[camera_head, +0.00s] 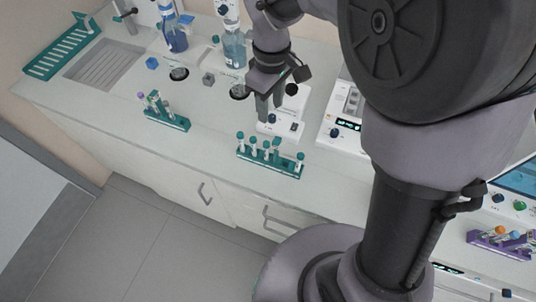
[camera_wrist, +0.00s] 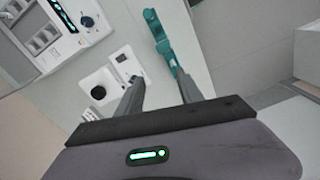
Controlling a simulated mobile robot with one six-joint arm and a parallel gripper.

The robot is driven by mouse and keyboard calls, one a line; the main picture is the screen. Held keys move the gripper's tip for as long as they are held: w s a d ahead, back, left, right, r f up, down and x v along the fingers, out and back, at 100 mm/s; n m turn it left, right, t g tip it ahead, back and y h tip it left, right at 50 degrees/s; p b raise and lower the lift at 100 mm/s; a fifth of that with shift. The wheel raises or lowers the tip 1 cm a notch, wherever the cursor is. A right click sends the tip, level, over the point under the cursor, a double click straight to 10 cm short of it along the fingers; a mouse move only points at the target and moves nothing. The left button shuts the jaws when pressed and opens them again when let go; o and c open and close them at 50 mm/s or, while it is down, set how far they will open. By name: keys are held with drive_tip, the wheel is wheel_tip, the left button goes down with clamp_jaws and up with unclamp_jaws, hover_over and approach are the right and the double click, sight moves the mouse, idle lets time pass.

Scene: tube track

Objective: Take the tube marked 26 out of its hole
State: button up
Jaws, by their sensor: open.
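No number can be read on any tube, so I cannot tell which one is marked 26. A teal rack (camera_head: 272,168) near the front edge of the counter holds several teal-capped tubes. A second teal rack (camera_head: 172,121) to the left holds several tubes, one with a purple cap (camera_head: 141,97). A purple rack (camera_head: 497,244) at the far right holds tubes with orange and blue caps. My gripper (camera_head: 269,117) is open and empty, above the counter just behind the middle rack. In the wrist view, my gripper (camera_wrist: 158,78) points towards a teal rack (camera_wrist: 161,42).
A small white device (camera_head: 278,128) stands right by my gripper. A larger white instrument (camera_head: 340,120) is to its right. Bottles with blue liquid (camera_head: 235,50) stand behind. The counter (camera_head: 215,135) between the two teal racks is clear.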

sight(266, 150)
drive_tip(key=shift+n, duration=0.4)
drive_tip(key=f+b, duration=0.1)
drive_tip(key=f, duration=0.3)
drive_tip(key=s+f+b, duration=0.1)
drive_tip(key=f, duration=0.3)
drive_tip(key=f+b, duration=0.2)
drive_tip(key=f, duration=0.2)
drive_tip(key=shift+s+a+f, duration=0.15)
drive_tip(key=shift+s+a, duration=0.15)
drive_tip(key=shift+a, duration=0.1)
drive_tip(key=f+b, duration=0.1)
drive_tip(key=f, duration=0.2)
drive_tip(key=f+b, duration=0.1)
drive_tip(key=f, duration=0.2)
drive_tip(key=shift+a, duration=0.2)
drive_tip(key=shift+r, duration=0.15)
drive_tip(key=shift+c, duration=1.1)
clamp_jaws()
